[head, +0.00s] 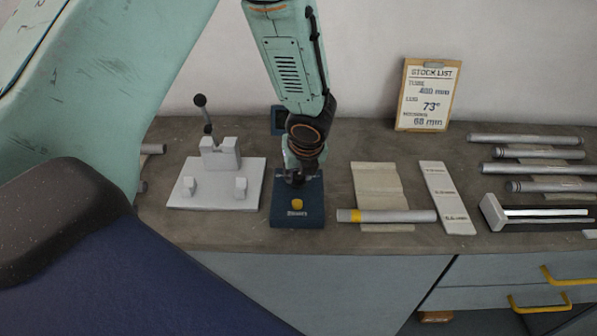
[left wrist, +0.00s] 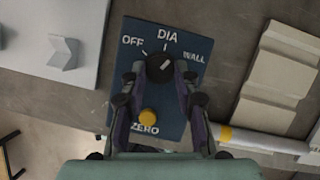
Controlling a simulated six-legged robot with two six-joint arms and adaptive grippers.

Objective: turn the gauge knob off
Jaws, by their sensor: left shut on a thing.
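The gauge (head: 283,217) is a dark blue box on the bench, below my left arm in the head view. In the left wrist view its face (left wrist: 193,75) reads OFF, DIA, WALL and ZERO, with a yellow button (left wrist: 148,116) beside ZERO. The black gauge knob (left wrist: 159,68) has a white mark slanting toward the upper right, between DIA and WALL rather than toward OFF. My left gripper (left wrist: 160,84) is shut on the knob, one finger on each side. In the head view the gripper (head: 300,176) hides the knob. My right gripper is out of view.
A white jig (head: 225,194) with a dark lever stands left of the gauge. A stock list board (head: 428,94) leans on the wall.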

